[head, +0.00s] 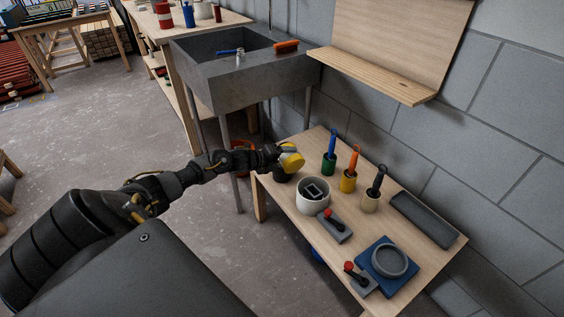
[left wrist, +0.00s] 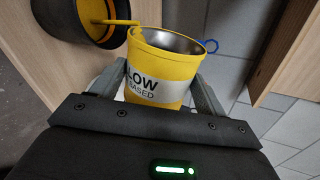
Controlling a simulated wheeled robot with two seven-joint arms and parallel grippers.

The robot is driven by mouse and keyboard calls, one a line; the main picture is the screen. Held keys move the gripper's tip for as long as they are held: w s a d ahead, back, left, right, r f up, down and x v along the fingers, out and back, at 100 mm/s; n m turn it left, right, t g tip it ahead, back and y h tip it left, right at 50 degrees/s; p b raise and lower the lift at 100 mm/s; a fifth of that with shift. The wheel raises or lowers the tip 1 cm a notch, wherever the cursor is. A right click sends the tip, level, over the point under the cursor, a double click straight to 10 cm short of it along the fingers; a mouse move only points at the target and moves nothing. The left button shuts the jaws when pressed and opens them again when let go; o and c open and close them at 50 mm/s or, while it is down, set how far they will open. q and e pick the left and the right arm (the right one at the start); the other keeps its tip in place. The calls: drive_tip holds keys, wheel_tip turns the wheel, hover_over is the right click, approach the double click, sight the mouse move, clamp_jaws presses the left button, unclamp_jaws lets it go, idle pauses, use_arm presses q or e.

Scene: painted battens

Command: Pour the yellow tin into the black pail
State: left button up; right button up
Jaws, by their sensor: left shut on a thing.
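The yellow tin (head: 292,161) is held tilted at the far-left end of the wooden bench. In the left wrist view the tin (left wrist: 155,85) has a white label, and bare metal shows inside its mouth. My left gripper (head: 279,153) is shut on the tin, with a finger on each side. The black pail (head: 282,176) stands just below the tin, partly hidden by it. In the left wrist view the pail (left wrist: 52,22) shows yellow inside, and a yellow streak runs from the tin's rim into it. My right gripper is not in view.
A white pot (head: 312,203) stands close to the pail. Green (head: 328,167), yellow (head: 348,183) and cream (head: 371,202) cups with brushes stand behind. A blue tray (head: 366,272) and red-knobbed tools lie nearer. A grey sink (head: 215,85) stands beyond the bench.

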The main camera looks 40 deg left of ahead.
use_arm(q)
drive_tip(key=shift+a+r, duration=0.1)
drive_tip(key=shift+w, duration=0.1)
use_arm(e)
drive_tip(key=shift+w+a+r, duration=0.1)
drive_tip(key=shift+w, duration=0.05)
use_arm(q)
drive_tip(key=shift+a+r, duration=0.1)
drive_tip(key=shift+a, duration=0.1)
drive_tip(key=shift+w+a+n+b, duration=0.1)
drive_tip(key=shift+n+b, duration=0.2)
drive_tip(key=shift+n, duration=0.1)
drive_tip(key=shift+h, duration=0.3)
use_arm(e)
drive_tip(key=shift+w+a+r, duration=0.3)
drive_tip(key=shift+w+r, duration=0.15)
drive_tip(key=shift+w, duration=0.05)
use_arm(q)
drive_tip(key=shift+a+f, duration=0.1)
drive_tip(key=shift+f, duration=0.15)
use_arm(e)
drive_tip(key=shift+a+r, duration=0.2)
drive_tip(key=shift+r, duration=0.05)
